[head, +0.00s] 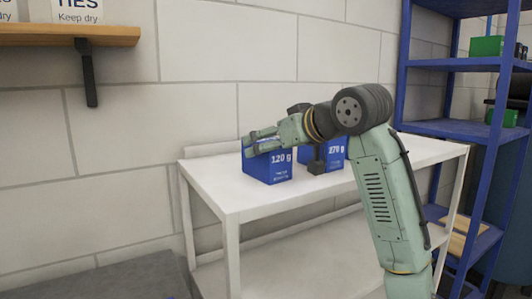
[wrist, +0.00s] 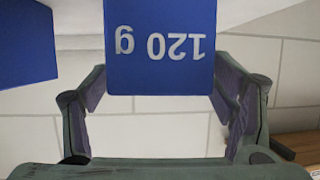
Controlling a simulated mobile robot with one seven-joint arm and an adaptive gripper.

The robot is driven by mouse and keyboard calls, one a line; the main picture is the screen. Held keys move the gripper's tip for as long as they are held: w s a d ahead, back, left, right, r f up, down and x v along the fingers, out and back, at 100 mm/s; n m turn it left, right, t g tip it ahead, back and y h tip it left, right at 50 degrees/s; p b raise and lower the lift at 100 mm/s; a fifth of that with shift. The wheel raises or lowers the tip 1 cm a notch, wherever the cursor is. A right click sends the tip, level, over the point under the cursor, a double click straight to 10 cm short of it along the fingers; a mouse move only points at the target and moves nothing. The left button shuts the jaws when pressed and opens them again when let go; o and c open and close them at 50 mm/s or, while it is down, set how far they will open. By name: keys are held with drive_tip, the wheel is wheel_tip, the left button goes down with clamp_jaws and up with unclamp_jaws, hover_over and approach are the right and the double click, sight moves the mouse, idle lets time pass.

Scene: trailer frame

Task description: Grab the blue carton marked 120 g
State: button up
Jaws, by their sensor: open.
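The blue carton marked 120 g (head: 280,170) stands upright on the white table, near its left end. My gripper (head: 262,142) is at its upper part in the head view, hiding some of the carton. In the wrist view the 120 g carton (wrist: 160,45) appears upside down, between the two spread fingers of my gripper (wrist: 160,82). A gap shows on each side, at least on the lower part of the fingers. Whether the fingertips touch the carton cannot be told.
A second blue carton marked 270 g (head: 337,150) stands to the right, partly hidden by my arm; a blue box (wrist: 25,45) shows at the wrist view's left. The white table (head: 225,195) has bare room at front left. A blue shelf rack (head: 445,62) stands right, a wooden wall shelf (head: 60,36) upper left.

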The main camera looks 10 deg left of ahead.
drive_tip(key=shift+x, duration=1)
drive_tip(key=shift+c, duration=0.2)
drive_tip(key=c, duration=1.3)
drive_tip(key=shift+r, duration=0.1)
